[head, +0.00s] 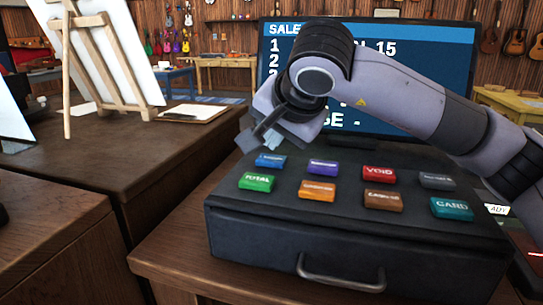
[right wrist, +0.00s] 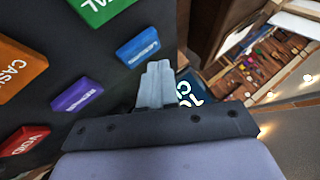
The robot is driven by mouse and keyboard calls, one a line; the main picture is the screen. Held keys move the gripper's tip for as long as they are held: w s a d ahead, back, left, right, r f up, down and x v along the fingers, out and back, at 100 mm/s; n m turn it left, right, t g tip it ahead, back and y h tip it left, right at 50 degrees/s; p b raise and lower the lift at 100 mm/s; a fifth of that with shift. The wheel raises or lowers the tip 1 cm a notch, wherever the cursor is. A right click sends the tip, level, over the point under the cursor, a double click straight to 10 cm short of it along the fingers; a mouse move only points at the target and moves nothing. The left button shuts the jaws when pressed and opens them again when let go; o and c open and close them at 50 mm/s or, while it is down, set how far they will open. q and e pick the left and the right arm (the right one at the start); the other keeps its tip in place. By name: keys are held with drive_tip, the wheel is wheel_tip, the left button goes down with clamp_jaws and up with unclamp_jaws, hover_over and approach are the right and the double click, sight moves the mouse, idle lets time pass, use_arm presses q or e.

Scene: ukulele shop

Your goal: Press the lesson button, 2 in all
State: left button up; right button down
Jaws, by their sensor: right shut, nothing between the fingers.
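A dark cash register has two rows of coloured buttons on its sloping top. The back row holds a blue button (head: 270,160), a purple button (head: 323,167), a red VOID button (head: 379,174) and a dark grey button (head: 437,181). The blue and purple labels are too small to read, so I cannot tell which is the lesson button. My right gripper (head: 270,139) is shut and empty, its tips just above and behind the blue button. In the right wrist view, the fingertips (right wrist: 157,76) appear beside the blue button (right wrist: 138,47), apparently clear of it. My left gripper is not in view.
The front row has green TOTAL (head: 257,183), orange (head: 317,191), brown (head: 383,201) and teal CARD (head: 451,208) buttons. A sale screen (head: 268,50) stands behind, partly hidden by my right arm.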

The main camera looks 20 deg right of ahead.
sight(274, 160)
drive_tip(key=shift+r, duration=0.1)
drive_tip(key=shift+r+p, duration=1.8)
drive_tip(key=shift+r, duration=0.7)
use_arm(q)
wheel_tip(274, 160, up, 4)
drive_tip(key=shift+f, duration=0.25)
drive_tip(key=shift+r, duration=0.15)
